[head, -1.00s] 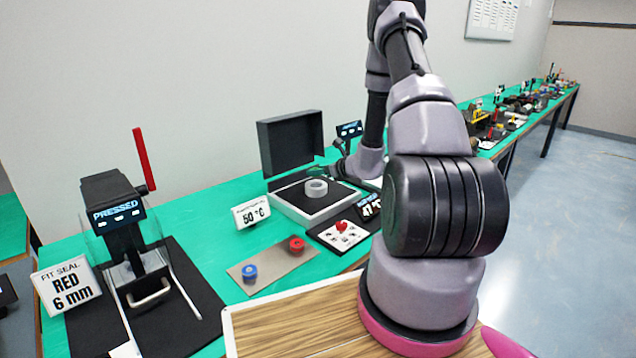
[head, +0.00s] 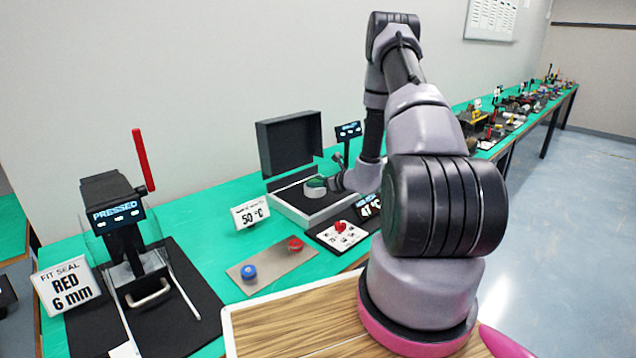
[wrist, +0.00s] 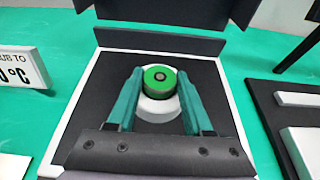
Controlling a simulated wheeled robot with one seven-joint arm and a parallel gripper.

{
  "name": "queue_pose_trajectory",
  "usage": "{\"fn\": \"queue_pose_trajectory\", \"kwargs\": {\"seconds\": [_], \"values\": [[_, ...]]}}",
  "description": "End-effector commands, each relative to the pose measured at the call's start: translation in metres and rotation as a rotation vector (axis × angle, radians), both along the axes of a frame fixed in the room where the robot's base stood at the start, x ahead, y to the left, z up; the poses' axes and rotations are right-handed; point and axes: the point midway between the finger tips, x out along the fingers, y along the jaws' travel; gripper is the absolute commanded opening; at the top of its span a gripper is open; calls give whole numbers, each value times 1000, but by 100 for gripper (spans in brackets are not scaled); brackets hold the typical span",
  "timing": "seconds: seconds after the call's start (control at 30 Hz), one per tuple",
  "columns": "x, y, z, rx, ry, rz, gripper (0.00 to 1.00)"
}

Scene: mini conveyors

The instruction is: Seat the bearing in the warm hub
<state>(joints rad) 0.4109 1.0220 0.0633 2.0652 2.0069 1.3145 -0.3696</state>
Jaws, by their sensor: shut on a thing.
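My gripper (wrist: 160,76) has its two teal fingers closed on a round green-faced bearing (wrist: 158,73) with a dark centre. The bearing is over the pale hub (wrist: 162,110), which stands on the dark floor of an open-lidded heater box (head: 298,213). The hub's lower rim shows below the bearing in the wrist view. I cannot tell whether the bearing touches the hub or hovers above it. In the head view my wrist and gripper largely hide the hub.
The heater's raised lid (head: 288,143) stands behind the hub. A "50 °C" sign (head: 250,212) is at its left, and a white panel with a red knob (head: 341,234) is in front. A plate (head: 272,268) holds a blue and a red seal. A press (head: 125,230) reading "PRESSED" is at left.

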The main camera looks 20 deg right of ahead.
Motion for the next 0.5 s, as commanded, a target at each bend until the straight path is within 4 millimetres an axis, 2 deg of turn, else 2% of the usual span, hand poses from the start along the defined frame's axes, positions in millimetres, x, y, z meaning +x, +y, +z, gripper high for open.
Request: {"fn": "queue_pose_trajectory", "kwargs": {"seconds": [0.03, 0.07, 0.1, 0.13, 0.17, 0.33, 0.43, 0.5], "values": [[-5, 0, -10, -7, 21, 3, 0], [-5, 0, -11, -7, 22, 4, 0], [-5, 0, -11, -8, 23, 4, 62], [-5, 0, -11, -8, 24, 4, 74], [-5, 0, -11, -8, 24, 3, 81], [-6, 0, -9, -9, 23, 2, 81], [-6, -1, 2, -10, 22, 1, 81], [-17, -5, 6, -8, 26, 0, 81]]}}
